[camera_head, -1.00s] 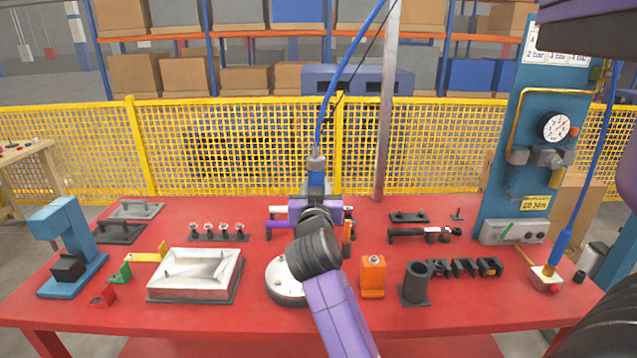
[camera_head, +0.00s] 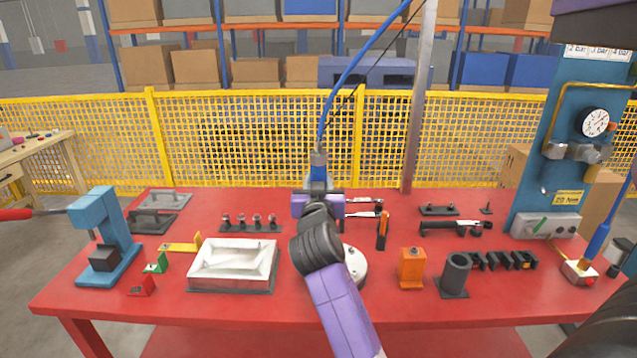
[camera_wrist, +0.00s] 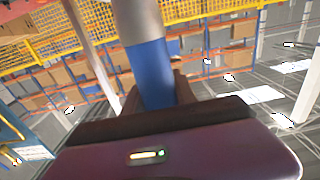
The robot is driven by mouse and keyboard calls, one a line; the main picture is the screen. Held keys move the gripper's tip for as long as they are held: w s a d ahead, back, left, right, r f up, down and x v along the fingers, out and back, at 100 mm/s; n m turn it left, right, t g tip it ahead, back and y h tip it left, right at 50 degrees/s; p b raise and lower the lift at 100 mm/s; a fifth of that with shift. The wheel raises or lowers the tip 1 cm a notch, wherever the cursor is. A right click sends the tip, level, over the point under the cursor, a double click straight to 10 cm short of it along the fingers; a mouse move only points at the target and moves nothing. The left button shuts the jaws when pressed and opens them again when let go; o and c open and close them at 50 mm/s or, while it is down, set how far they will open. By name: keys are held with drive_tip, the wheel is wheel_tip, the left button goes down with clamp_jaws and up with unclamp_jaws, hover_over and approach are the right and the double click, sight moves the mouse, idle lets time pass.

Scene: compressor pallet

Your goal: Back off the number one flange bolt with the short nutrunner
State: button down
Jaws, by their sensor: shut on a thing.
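My gripper (camera_head: 318,190) is above the back middle of the red bench, shut on the short nutrunner (camera_head: 318,172), a blue upright tool with a grey top. A blue air hose (camera_head: 345,85) runs up from it. In the wrist view the nutrunner's blue body and grey end (camera_wrist: 150,70) stand between the jaws. A white round flange cover (camera_head: 355,268) sits on the bench, partly hidden behind my forearm. I cannot pick out the number one bolt. The tool's lower end is hidden by my wrist, so I cannot tell whether it touches anything.
A shallow white tray-like casting (camera_head: 232,262), a rack of several bolts (camera_head: 250,226) and a blue press (camera_head: 105,235) are on the left. An orange block (camera_head: 411,268), a dark cup (camera_head: 456,275) and a blue gauge panel (camera_head: 560,150) are on the right. A yellow fence (camera_head: 250,140) stands behind.

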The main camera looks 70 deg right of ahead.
drive_tip(key=shift+f+b, duration=2.15)
drive_tip(key=shift+f, duration=0.15)
drive_tip(key=shift+f+b, duration=1.15)
drive_tip(key=shift+f, duration=0.55)
idle(0.6)
drive_tip(key=shift+r+p, duration=1.85)
drive_tip(key=shift+r, duration=1)
